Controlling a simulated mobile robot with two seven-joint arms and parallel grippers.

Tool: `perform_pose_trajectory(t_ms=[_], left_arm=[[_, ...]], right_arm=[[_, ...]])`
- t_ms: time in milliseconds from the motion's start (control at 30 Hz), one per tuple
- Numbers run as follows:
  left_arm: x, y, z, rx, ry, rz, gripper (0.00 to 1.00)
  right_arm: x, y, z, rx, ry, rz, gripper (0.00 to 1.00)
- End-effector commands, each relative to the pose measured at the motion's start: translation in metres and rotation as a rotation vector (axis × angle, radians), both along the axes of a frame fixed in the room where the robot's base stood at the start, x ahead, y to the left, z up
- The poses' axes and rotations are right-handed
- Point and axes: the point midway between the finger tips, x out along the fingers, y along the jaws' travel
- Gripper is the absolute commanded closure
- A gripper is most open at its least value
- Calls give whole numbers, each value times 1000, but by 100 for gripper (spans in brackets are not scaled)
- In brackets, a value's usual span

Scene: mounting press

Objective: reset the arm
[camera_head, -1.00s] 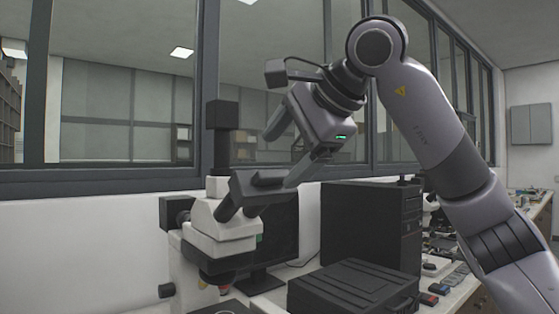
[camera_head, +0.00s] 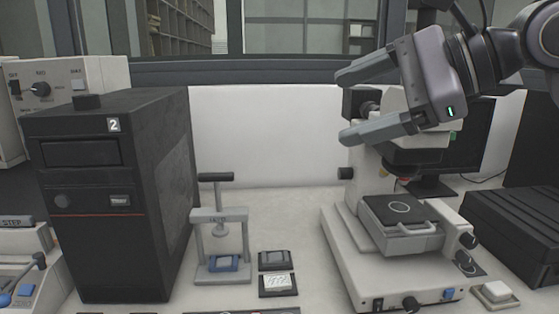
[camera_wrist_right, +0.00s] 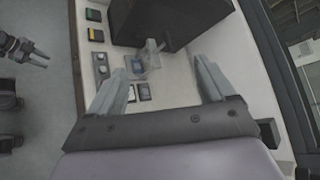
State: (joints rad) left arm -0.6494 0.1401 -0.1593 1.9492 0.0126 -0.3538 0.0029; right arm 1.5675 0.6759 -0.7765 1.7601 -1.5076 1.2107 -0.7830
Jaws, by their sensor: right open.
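My right gripper (camera_head: 345,108) reaches in from the upper right in the head view. Its two grey fingers are spread apart, point left and hold nothing. It is in front of the upper part of a white microscope (camera_head: 345,255) and hides some of it. In the right wrist view the fingers (camera_wrist_right: 160,92) also stand wide apart with nothing between them. A small grey hand press (camera_head: 207,240) stands on the bench, left of and below the gripper. At the left edge of the right wrist view a small dark gripper (camera_wrist_right: 38,54), likely my left one, hangs over the floor.
A black box (camera_head: 520,225) is at the right. A window frame (camera_head: 270,70) runs behind the bench. The white wall behind the press is unobstructed.

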Motion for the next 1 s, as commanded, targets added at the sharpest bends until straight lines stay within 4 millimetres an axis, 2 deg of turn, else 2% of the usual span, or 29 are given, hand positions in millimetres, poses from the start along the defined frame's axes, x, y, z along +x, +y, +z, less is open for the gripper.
perform_pose_trajectory(t_ms=[33, 100, 200, 300, 400, 567, 667, 733, 867, 967, 1000], left_arm=[[0, 0, 0, 0, 0, 0, 62], [0, 0, 0, 0, 0, 0, 62], [0, 0, 0, 0, 0, 0, 62], [0, 0, 0, 0, 0, 0, 62], [0, 0, 0, 0, 0, 0, 62], [0, 0, 0, 0, 0, 0, 62], [0, 0, 0, 0, 0, 0, 62], [0, 0, 0, 0, 0, 0, 62], [0, 0, 0, 0, 0, 0, 62], [0, 0, 0, 0, 0, 0, 62], [0, 0, 0, 0, 0, 0, 62]], right_arm=[[-7, 19, -11, 102, 59, 62, 18], [-18, 40, -16, 251, 139, 131, 18], [-33, 59, -18, 477, 269, 211, 18], [-42, 68, -15, 710, 414, 265, 18], [-46, 65, -13, 950, 571, 294, 18], [-36, 43, -16, 1343, 833, 283, 18], [-22, 20, -28, 1593, 998, 238, 18], [-10, 2, -44, 1768, 1112, 188, 18], [10, -34, -87, 2095, 1312, 54, 18], [20, -61, -135, 2343, 1451, -90, 18], [22, -72, -156, 2441, 1499, -158, 18]])
